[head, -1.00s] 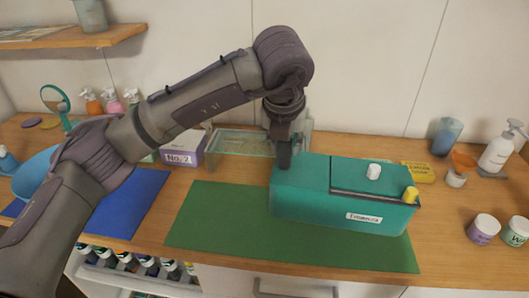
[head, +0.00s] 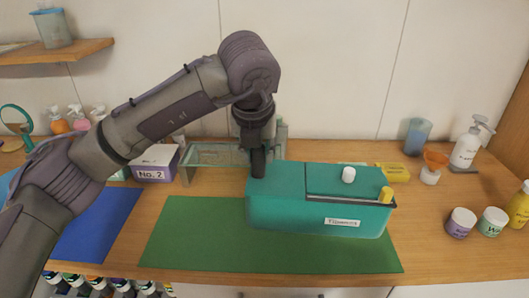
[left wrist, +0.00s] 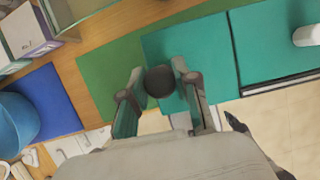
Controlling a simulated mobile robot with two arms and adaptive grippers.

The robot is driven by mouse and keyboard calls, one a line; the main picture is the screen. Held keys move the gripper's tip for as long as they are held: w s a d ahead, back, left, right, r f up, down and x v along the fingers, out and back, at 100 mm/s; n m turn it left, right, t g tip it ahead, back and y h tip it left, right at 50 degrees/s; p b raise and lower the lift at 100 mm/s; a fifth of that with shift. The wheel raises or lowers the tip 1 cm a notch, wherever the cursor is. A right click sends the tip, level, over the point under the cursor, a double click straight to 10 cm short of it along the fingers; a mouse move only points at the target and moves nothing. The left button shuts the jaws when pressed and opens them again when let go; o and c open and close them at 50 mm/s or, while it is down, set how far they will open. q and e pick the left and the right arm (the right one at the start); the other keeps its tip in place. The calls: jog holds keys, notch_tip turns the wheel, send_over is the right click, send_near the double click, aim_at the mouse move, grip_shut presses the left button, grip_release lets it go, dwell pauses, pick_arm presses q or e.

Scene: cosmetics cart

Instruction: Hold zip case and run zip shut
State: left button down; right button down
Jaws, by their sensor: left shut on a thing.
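The teal zip case (head: 275,207) is a long box on the green mat (head: 170,235), with a white label on its front. Its top also shows in the left wrist view (left wrist: 207,60). A yellow zip pull (head: 387,194) sits at the right front corner of the top, at the end of a dark line along the lid's front edge. A white knob (head: 348,175) stands on the lid. My left gripper (head: 258,165) is shut on the case's left end. In the left wrist view, a dark round piece (left wrist: 160,81) lies between its fingers. My right gripper is out of view.
A clear tray (head: 205,155) and a No. 2 box (head: 155,165) stand behind and left. A yellow block (head: 393,172), an orange funnel (head: 435,160), a pump bottle (head: 467,145) and jars (head: 461,222) stand right. The blue mat (head: 95,225) lies left.

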pick_arm(q)
jog(key=w+a+f+b, duration=0.3)
jog(key=a+f+b, duration=0.5)
jog(key=a+f, duration=0.1)
jog(key=shift+w+a+b, duration=0.2)
jog(key=shift+a+b, duration=0.05)
jog(key=shift+b, duration=0.15)
dwell(0.4)
jog(key=shift+f, duration=0.15)
dwell(0.4)
dwell(0.4)
